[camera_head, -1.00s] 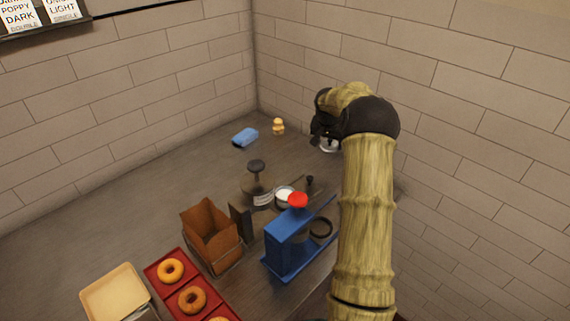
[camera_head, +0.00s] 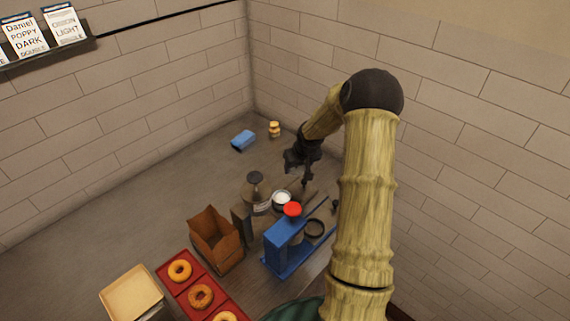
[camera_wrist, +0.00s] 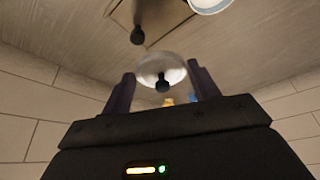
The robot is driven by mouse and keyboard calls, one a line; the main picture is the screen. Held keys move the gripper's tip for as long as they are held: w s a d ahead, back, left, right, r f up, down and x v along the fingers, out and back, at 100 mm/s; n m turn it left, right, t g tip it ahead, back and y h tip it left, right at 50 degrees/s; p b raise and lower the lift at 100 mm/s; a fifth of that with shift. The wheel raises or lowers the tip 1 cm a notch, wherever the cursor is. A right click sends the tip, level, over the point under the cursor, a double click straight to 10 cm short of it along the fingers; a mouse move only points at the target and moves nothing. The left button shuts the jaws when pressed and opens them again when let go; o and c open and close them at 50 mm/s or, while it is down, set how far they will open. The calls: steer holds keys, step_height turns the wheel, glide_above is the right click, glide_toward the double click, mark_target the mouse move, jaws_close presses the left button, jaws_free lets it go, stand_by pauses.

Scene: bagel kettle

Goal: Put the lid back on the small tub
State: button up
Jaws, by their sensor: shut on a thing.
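The small tub (camera_head: 282,200), with a white top face, stands on the counter beside the glass jar. Part of a white-topped round container, likely the tub, shows at the top edge of the wrist view (camera_wrist: 208,4). My gripper (camera_head: 304,178) is above the counter, up and right of the tub in the head view. In the wrist view it (camera_wrist: 163,90) is shut on the lid (camera_wrist: 176,63), a pale see-through disc with a black knob, held between the two fingers. The lid cannot be made out in the head view.
A brown box (camera_head: 215,240), a red bagel tray (camera_head: 188,289) and a blue block (camera_head: 243,140) are nearby. A flat board with a black knob (camera_wrist: 137,35) lies below.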

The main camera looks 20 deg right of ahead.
steer(key=s+a+r+n+y+p, duration=0.1)
steer(key=s+a+r+n+p, duration=0.1)
steer(key=s+a+n+p, duration=0.2)
steer(key=s+a, duration=0.1)
steer(key=a, duration=0.2)
steer(key=shift+s+a+r+y, duration=0.2)
steer(key=shift+s+r+y, duration=0.1)
steer(key=shift+s, duration=0.05)
steer(key=shift+f, duration=0.15)
steer(key=shift+f+b, duration=2.65)
steer(key=shift+f, duration=0.4)
steer(key=shift+c, duration=0.2)
steer(key=shift+w, duration=0.1)
steer(key=shift+s+r, duration=0.15)
steer(key=shift+s, duration=0.1)
steer(key=shift+w, duration=0.1)
